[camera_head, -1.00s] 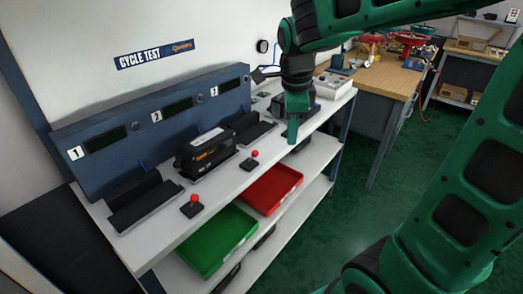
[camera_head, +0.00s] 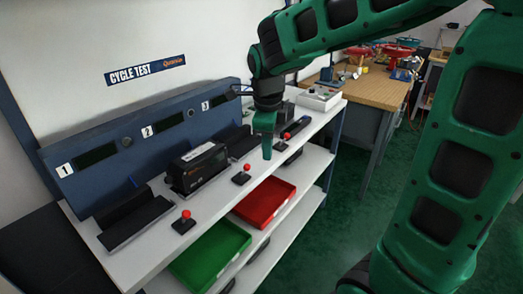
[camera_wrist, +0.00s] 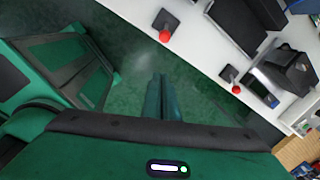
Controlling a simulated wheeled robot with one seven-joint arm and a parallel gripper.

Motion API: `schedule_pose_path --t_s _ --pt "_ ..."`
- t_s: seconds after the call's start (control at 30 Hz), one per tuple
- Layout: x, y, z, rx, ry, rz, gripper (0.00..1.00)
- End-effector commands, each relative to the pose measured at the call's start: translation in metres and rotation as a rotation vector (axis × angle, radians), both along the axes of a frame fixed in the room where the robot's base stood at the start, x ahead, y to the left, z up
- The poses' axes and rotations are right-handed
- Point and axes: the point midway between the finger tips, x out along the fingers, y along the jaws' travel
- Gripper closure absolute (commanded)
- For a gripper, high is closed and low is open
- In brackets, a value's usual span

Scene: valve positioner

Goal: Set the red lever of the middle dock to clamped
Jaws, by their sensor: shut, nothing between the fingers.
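The middle dock (camera_head: 174,182), marked 2, holds a black boxy device (camera_head: 200,168). Its red-knobbed lever (camera_head: 245,170) stands on a small black base at the front of the white bench top. In the wrist view this appears to be the left red knob (camera_wrist: 165,36). Whether it is clamped I cannot tell. My green gripper (camera_head: 266,155) points down, shut and empty, to the right of that lever and apart from it. In the wrist view its closed fingers (camera_wrist: 162,98) show over the green floor, just off the bench's front edge.
Dock 1's red lever (camera_head: 185,215) stands to the left and dock 3's red lever (camera_head: 281,146) right of my gripper. Dock 1's cradle (camera_head: 135,222) is empty. A green tray (camera_head: 210,256) and a red tray (camera_head: 265,203) sit on the shelf below. The floor in front is open.

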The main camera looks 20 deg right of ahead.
Motion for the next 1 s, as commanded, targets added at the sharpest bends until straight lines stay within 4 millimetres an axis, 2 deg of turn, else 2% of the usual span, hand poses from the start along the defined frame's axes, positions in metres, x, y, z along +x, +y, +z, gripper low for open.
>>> schedule_pose_path --t_s 0.4,0.7,1.0 --pt "0.010 -0.007 -0.077 -0.001 0.004 0.000 1.00" --pt "0.029 0.021 -0.064 0.000 0.000 0.001 1.00" --pt "0.032 0.025 -0.062 0.001 0.001 0.000 1.00"
